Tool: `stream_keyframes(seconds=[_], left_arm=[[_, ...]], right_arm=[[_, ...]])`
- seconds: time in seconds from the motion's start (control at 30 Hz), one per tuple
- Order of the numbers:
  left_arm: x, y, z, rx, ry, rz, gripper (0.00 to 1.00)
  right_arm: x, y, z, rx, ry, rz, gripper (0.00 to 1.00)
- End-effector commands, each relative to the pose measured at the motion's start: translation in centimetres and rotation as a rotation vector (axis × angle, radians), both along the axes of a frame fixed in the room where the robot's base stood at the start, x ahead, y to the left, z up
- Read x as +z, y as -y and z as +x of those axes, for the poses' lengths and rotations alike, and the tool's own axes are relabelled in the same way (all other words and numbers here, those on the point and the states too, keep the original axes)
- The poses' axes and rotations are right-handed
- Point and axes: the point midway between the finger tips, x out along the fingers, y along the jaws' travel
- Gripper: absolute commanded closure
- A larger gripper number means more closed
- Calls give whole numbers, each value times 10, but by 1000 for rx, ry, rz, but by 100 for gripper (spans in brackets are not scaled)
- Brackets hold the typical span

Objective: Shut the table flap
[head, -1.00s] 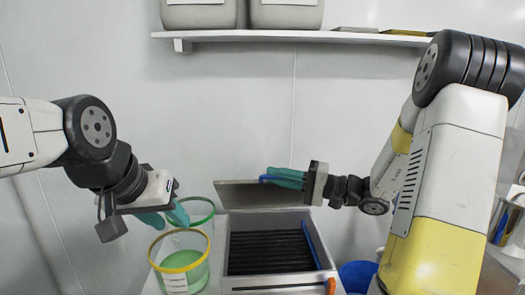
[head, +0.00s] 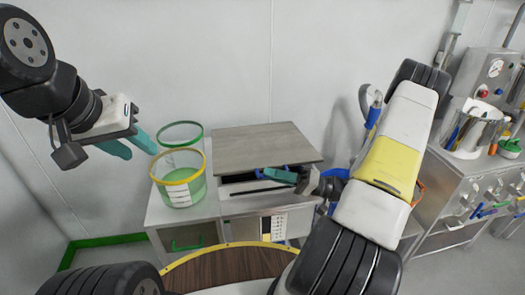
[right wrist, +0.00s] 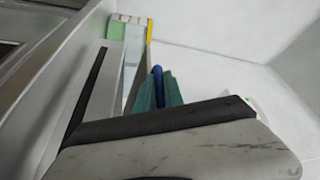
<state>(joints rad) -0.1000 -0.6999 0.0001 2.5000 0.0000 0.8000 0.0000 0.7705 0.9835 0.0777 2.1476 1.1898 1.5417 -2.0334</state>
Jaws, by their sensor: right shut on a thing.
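The table flap (head: 265,143) is a grey-brown panel lying nearly flat over the box on the white cabinet. A dark gap (head: 243,186) shows below its front edge, so it looks not fully down. My right gripper (head: 280,174) is at the flap's front edge, its teal fingers shut on the blue handle (head: 262,173). In the right wrist view the blue handle (right wrist: 157,72) shows between the teal fingers (right wrist: 160,92). My left gripper (head: 129,146) is open and empty, in the air at the left, above and beside the tubs.
A yellow-rimmed tub (head: 180,180) with green contents and a green-rimmed tub (head: 181,134) stand left of the flap. At right a steel cabinet (head: 470,183) carries a container of tools (head: 474,133).

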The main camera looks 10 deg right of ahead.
Motion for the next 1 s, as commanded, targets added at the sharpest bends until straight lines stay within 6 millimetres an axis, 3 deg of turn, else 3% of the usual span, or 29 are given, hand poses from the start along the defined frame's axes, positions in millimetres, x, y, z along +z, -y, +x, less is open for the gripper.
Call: stream_keyframes(seconds=[0.47,0.5,0.53,1.0], left_arm=[[0,0,0,0,0,0,64],[0,0,0,0,0,0,64],[0,0,0,0,0,0,64],[0,0,0,0,0,0,64]], right_arm=[[-6,0,1,-2,1,-2,100],[-6,0,1,-3,1,-3,85],[-6,0,1,-2,1,-2,80],[-3,1,2,0,2,-2,78]])
